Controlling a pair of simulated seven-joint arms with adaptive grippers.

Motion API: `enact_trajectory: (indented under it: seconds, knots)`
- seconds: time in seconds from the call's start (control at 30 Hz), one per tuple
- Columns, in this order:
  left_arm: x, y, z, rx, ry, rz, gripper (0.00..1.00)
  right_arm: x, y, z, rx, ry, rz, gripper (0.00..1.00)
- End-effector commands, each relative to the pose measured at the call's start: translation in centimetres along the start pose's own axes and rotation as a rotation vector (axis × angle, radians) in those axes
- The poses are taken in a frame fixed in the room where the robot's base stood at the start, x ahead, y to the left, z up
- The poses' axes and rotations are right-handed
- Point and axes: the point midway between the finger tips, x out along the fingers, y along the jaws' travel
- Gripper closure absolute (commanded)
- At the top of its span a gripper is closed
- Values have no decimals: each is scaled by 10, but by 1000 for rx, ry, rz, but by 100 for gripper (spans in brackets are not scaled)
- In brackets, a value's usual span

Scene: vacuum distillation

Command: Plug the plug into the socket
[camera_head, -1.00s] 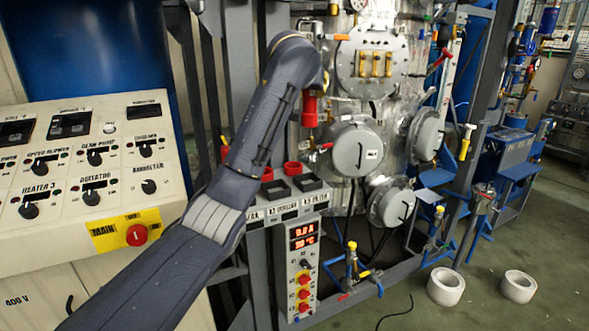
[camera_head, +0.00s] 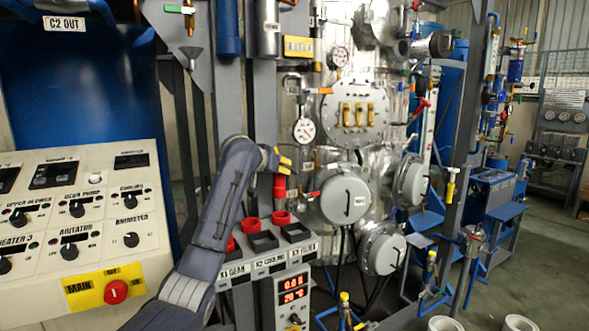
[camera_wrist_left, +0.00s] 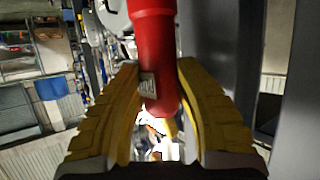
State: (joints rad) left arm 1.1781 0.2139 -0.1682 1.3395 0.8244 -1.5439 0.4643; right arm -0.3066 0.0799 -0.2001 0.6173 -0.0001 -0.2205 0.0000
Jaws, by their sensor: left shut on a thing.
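My left gripper (camera_head: 282,161) has yellow fingers and is shut on a red cylindrical plug (camera_head: 279,188). The plug hangs roughly upright below the fingers in the head view. In the left wrist view the red plug (camera_wrist_left: 157,60) sits between both yellow finger pads (camera_wrist_left: 160,95). Below it is a grey panel with dark square sockets, the middle one (camera_head: 263,242) and the right one (camera_head: 296,233). My forearm hides the panel's left part. My right gripper is not in view.
A control console with a red button (camera_head: 116,291) stands at left. A steel vessel with round grey hatches (camera_head: 344,199) is close on the right of the plug. A display unit (camera_head: 292,284) hangs below the socket panel. Grey uprights stand behind the arm.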

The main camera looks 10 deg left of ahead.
Motion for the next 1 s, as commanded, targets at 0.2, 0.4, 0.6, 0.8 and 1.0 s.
enact_trajectory:
  seconds: [0.2,0.4,0.6,0.8,1.0]
  knots:
    - [0,4,-5,14,-1,38,100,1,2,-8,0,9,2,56]
    - [0,5,-5,15,-1,39,100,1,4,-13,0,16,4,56]
    - [0,5,-4,15,-1,38,100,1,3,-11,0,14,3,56]
    - [4,4,5,15,-1,38,100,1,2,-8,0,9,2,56]
    - [10,4,20,15,-1,37,100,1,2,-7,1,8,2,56]
